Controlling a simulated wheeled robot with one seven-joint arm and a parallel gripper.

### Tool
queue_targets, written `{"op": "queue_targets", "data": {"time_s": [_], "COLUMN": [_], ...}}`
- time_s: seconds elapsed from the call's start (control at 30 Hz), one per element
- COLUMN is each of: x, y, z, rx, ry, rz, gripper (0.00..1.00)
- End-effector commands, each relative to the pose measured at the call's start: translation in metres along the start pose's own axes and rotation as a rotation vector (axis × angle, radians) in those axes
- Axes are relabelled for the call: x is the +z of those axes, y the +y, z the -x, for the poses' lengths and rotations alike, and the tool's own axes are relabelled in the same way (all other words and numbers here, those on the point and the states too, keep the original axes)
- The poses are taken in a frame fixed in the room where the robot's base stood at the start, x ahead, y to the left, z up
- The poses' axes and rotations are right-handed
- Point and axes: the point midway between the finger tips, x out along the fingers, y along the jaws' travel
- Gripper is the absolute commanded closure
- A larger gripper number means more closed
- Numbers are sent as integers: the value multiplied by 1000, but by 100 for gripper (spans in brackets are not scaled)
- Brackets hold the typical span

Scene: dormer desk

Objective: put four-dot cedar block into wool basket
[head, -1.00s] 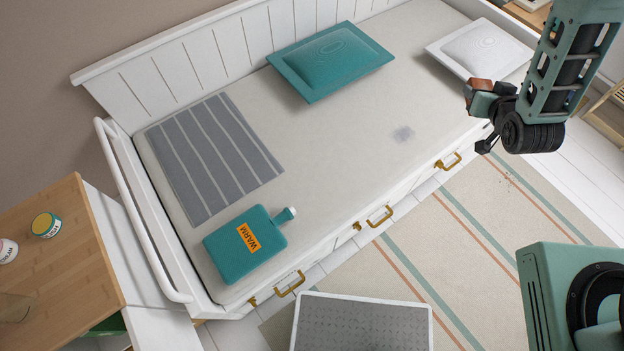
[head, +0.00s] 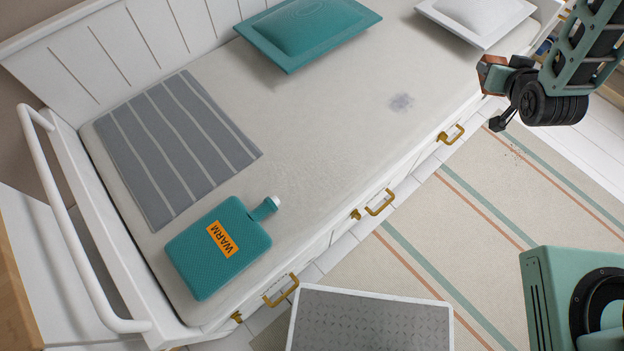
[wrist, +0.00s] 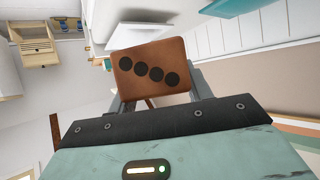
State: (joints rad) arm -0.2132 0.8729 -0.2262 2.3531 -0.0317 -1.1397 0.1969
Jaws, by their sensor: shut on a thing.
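The four-dot cedar block (wrist: 150,68) is reddish brown with a row of dark dots. It fills the space between the fingers in the wrist view, and a small brown part of it shows in the head view (head: 490,74). My gripper (head: 497,86) is shut on the block and holds it in the air at the upper right, in front of the daybed. The fingertips are mostly hidden behind the block in the wrist view. I see no wool basket in the head view, and cannot make it out in the wrist view.
A white daybed (head: 320,150) crosses the view with a teal pillow (head: 310,28), a white pillow (head: 475,15), a grey striped blanket (head: 175,145) and a teal hot-water bottle (head: 218,248). A grey-topped white box (head: 370,322) stands at the front. The striped rug (head: 440,250) has bare areas.

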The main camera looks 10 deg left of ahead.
Motion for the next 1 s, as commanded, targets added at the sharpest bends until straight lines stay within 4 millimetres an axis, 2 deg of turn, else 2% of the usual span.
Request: {"op": "queue_targets", "data": {"time_s": [0.03,0.77,0.87,0.97,1.0], "x": [22,147,161,171,174], "y": [0,-1,-14,-47,-66], "z": [-15,-110,-121,-128,-128], "rx": [0,-2,-22,-72,-101], "ry": [4,5,4,4,4], "rz": [0,2,12,39,53], "gripper": [74,74,74,74,74]}}
